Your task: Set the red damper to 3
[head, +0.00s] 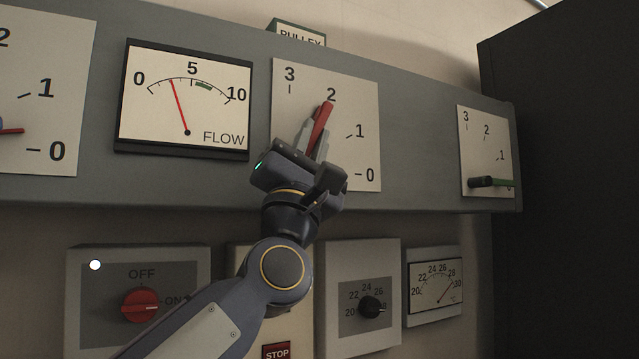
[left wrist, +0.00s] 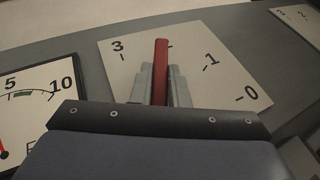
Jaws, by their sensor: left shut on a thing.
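The red damper handle (head: 322,122) is on the middle white dial plate (head: 355,85), marked 0 to 3. Its tip is at the 2 in the head view, tilted a little right of upright. My left gripper (head: 314,137) is shut on the red handle, one finger on each side. In the left wrist view the handle (left wrist: 161,62) stands between the fingers (left wrist: 160,85) and covers the 2 mark, with 3 to its left and 1 to its right. The handle's pivot is hidden behind my gripper. My right gripper is not in view.
A FLOW gauge (head: 218,95) left of the plate has its needle between 0 and 5. Below are a red OFF/ON knob (head: 139,305), a STOP sign (head: 277,351) and a temperature knob (head: 371,307). A dark cabinet (head: 570,180) stands right.

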